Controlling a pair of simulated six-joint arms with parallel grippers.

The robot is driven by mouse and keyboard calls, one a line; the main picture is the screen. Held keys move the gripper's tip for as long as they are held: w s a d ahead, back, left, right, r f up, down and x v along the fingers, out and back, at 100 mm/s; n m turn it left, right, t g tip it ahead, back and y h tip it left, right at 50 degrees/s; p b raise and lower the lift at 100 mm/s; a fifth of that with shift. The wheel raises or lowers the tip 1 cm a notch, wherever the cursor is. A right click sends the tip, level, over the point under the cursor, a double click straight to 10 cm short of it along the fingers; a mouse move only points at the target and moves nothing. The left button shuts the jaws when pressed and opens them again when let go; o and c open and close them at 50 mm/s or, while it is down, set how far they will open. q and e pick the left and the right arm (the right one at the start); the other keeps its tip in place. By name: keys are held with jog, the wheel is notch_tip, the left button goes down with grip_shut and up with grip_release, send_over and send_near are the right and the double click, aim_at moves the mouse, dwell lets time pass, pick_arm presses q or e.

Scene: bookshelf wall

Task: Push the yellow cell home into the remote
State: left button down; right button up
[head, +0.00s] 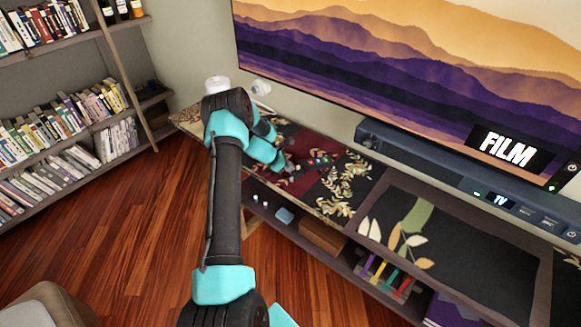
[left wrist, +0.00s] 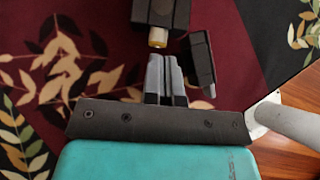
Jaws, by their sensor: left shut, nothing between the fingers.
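The dark remote (left wrist: 162,12) lies at the top of the left wrist view, partly cut off by the frame's edge. The yellow cell (left wrist: 158,38) sticks out of its near end, with only a short stub showing. My left gripper (left wrist: 164,57) is shut and empty, its fingertips just short of the cell's outer end; I cannot tell whether they touch. A separate black piece (left wrist: 199,62) lies beside the fingers on the right, partly hidden. In the head view my left gripper (head: 287,168) is low over the patterned cabinet top, and the remote and cell are too small to make out surely.
The patterned cabinet top (head: 338,205) runs along the wall under a large screen (head: 400,50). A long dark soundbar (head: 430,163) stands behind on the right. A white cylinder (left wrist: 290,122) is at the right of the left wrist view. Bookshelves (head: 60,120) stand at left.

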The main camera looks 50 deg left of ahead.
pick_arm(q)
jog(key=shift+s+a, duration=0.4)
jog(key=shift+s, duration=0.2)
jog(key=shift+s+a, duration=0.35)
jog(key=shift+s, duration=0.2)
jog(key=v, duration=1)
jog(key=shift+s+r, duration=0.1)
jog(key=shift+r, duration=0.05)
jog(key=s+d+n+t+y, duration=0.1)
jog(key=d+n+y, duration=0.5)
jog(key=d+n, duration=0.2)
jog(key=shift+s+r, duration=0.25)
jog(key=shift+s, duration=0.15)
